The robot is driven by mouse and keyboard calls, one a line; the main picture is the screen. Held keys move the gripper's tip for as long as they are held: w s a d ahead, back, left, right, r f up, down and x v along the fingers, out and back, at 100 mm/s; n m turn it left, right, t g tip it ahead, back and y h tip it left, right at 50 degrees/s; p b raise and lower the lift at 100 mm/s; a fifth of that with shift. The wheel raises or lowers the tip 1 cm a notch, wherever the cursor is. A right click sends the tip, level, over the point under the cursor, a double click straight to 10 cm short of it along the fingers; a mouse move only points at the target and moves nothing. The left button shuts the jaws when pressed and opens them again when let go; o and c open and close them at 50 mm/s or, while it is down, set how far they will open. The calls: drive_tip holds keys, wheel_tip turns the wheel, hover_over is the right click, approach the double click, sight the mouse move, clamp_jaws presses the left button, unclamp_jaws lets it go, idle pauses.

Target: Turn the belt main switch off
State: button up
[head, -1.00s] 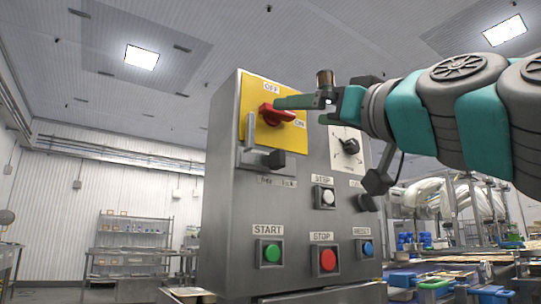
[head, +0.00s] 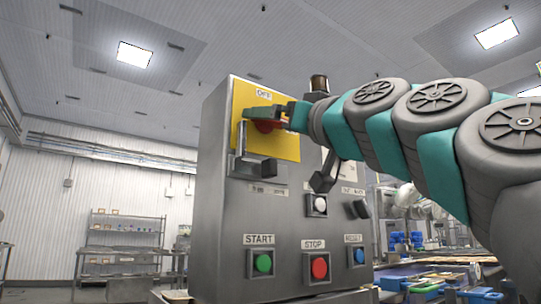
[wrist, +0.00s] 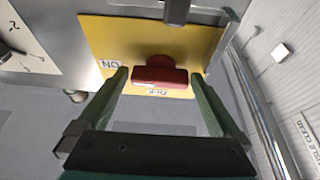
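The belt main switch is a red rotary knob (head: 264,127) on a yellow plate (head: 285,146) at the upper front of a grey control box. In the head view my gripper (head: 250,113) is in front of it and hides much of the knob. In the wrist view my gripper (wrist: 160,77) is open, with one green finger on each side of the red knob (wrist: 160,76). Gaps show between the fingers and the knob. The knob's bar lies across the view, with the ON label (wrist: 110,64) to its left and the OFF label (wrist: 158,93) just below it.
A metal bracket with a dark padlock-like block (head: 262,168) sits below the knob. The START (head: 263,263), STOP (head: 319,268) and RESET (head: 359,256) buttons are lower on the box. A conveyor with bins is at the lower right.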

drive_tip(key=c, duration=1.1)
drive_tip(key=shift+o, duration=0.2)
